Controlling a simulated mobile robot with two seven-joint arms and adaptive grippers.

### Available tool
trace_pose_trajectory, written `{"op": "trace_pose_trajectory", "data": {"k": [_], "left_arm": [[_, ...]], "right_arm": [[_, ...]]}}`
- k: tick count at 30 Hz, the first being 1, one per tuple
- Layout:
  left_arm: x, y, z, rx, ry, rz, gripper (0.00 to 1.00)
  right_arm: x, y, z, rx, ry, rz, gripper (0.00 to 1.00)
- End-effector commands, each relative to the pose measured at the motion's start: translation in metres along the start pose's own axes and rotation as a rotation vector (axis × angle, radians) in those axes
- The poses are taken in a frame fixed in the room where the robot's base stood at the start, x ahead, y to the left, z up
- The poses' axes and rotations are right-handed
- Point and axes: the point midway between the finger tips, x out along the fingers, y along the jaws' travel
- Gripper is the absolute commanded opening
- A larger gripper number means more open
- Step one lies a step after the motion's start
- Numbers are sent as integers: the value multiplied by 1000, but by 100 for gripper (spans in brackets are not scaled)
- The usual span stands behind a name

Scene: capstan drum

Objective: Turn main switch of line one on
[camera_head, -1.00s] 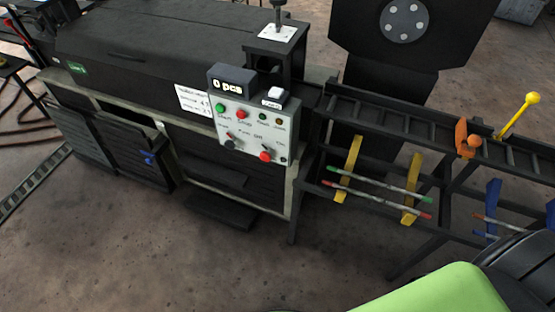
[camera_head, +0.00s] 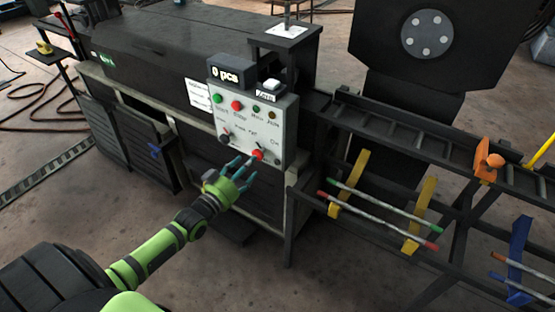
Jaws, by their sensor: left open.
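The grey control panel (camera_head: 270,125) is on the front of the dark machine. It carries a green button (camera_head: 217,98), a red button (camera_head: 236,105), a dark knob (camera_head: 224,135) at lower left and a red knob (camera_head: 258,154) at lower right. Which of them is the main switch I cannot tell for sure, as the lettering is too small. My left gripper (camera_head: 248,166) is open and empty, its fingers pointing up and right just in front of the panel's lower edge, close to the red knob. I cannot tell whether they touch. My right gripper is out of view.
A display (camera_head: 224,74) reading "0 pcs" tops the panel. A green label (camera_head: 105,59) is on the machine's left end. To the right, a dark roller frame (camera_head: 400,134) holds several rods on yellow brackets. Bare floor lies in front.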

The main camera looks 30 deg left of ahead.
Motion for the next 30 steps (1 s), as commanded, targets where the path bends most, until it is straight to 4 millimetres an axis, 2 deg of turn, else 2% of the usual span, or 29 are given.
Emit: {"op": "trace_pose_trajectory", "data": {"k": [6,12,23,24,26,27,30], "left_arm": [[35,0,0,2,1,-1,60],[55,0,1,1,-1,-1,60],[60,0,1,1,-4,-1,60],[60,0,1,1,-4,-1,44],[60,0,1,1,-4,-1,20],[59,0,1,1,-4,-1,4],[60,0,1,1,-4,-1,3]], "right_arm": [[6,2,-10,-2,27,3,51],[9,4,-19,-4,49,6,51],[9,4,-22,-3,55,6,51],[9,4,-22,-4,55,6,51],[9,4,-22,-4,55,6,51],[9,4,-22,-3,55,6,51],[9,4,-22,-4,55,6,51]]}}
